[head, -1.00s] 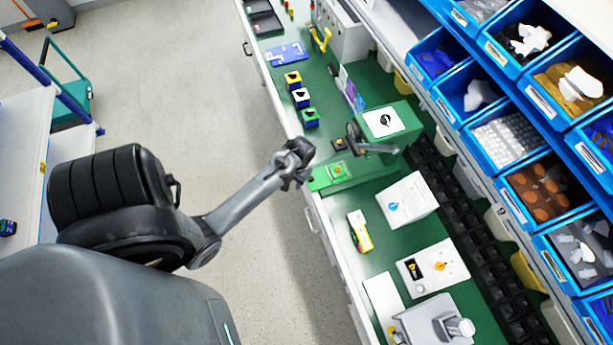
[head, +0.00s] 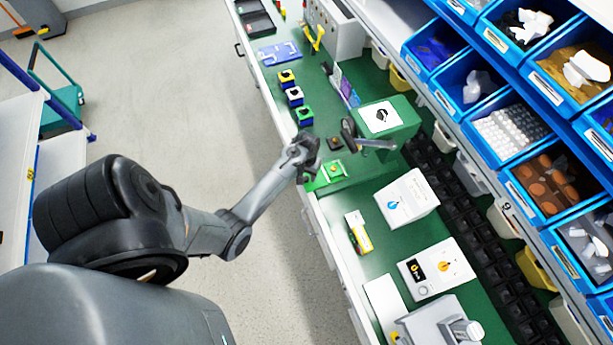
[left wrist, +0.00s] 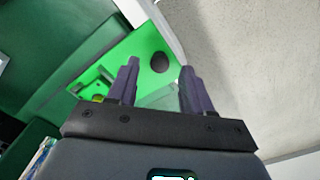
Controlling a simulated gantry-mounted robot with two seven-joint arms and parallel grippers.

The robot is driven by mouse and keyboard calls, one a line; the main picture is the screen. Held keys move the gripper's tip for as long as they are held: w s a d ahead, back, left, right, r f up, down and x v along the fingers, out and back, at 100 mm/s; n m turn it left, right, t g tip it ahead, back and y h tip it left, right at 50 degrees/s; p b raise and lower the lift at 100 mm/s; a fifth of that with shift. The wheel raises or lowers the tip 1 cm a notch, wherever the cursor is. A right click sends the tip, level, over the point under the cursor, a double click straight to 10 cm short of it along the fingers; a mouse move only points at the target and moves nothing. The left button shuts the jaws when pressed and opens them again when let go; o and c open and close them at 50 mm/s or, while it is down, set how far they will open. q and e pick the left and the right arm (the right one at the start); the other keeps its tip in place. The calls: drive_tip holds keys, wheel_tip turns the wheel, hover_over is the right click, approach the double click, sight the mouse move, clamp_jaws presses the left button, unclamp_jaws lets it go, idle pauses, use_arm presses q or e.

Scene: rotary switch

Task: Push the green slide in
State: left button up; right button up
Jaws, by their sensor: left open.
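The bright green slide (head: 315,183) lies at the front edge of the bench, partly covered by my left gripper in the head view. In the left wrist view the green slide (left wrist: 150,45) has a dark round knob (left wrist: 159,62) near its outer edge. My left gripper (head: 303,147) is at the bench edge by the slide. In the left wrist view its fingers (left wrist: 159,70) are apart, with the knob seen between the tips. I cannot tell whether either finger touches it. My right gripper is not in view.
A green box (head: 403,122) with a grey lever (head: 374,143) stands behind the slide. Small cubes (head: 295,97) stand to the left along the bench. A white box with a blue dial (head: 393,208) and a yellow-red block (head: 359,236) lie to the right. The aisle floor is clear.

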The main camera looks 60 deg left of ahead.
use_arm(q)
drive_tip(key=shift+f, duration=1.05)
clamp_jaws()
